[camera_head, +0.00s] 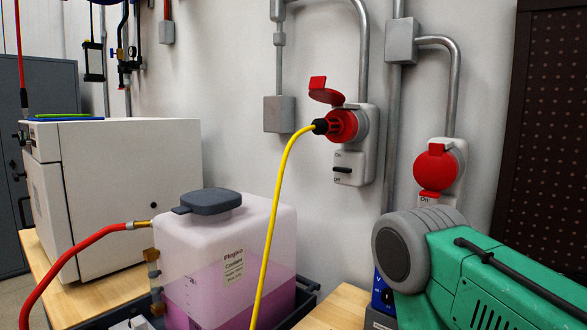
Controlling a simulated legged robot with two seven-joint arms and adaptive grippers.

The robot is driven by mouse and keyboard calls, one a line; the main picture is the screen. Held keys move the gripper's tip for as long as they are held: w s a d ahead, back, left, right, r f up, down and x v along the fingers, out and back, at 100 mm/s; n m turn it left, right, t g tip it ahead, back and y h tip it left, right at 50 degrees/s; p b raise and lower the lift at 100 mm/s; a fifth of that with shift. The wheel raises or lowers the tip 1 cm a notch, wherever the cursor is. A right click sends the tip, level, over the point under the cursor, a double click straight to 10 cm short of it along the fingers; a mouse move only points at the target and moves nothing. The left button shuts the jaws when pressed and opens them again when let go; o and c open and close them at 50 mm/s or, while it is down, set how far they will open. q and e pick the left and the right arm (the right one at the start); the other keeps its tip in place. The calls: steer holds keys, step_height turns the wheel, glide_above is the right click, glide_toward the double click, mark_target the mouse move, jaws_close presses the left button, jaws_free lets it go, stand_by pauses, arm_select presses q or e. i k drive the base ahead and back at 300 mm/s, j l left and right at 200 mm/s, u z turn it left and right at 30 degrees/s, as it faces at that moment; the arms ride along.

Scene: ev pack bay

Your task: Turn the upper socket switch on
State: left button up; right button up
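The upper socket (354,140) is a grey wall box with a red round outlet and its red lid (323,91) flipped up. A black plug (320,126) on a yellow cable sits in the outlet. Below it, the socket's switch (345,169) is a small black horizontal lever between an "On" label above and an "Off" label below; I cannot tell its setting for sure. A lower socket (435,168) to the right has its red lid shut; its "On" label shows, and the area below is hidden by a green machine. Neither gripper shows.
The yellow cable (277,210) hangs in front of a translucent tank (240,255) holding pink liquid. The green machine (500,275) with a grey drum fills the lower right. A white cabinet (125,180) stands left. Metal conduits run up the wall. Wall around the switch is clear.

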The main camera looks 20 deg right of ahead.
mark_target(336, 169)
steer(key=z, duration=0.6)
steer(key=k+j+z, duration=0.1)
steer(key=z, duration=0.15)
steer(key=j+z, duration=0.3)
steer(key=k+l, duration=0.05)
steer(key=l, duration=0.05)
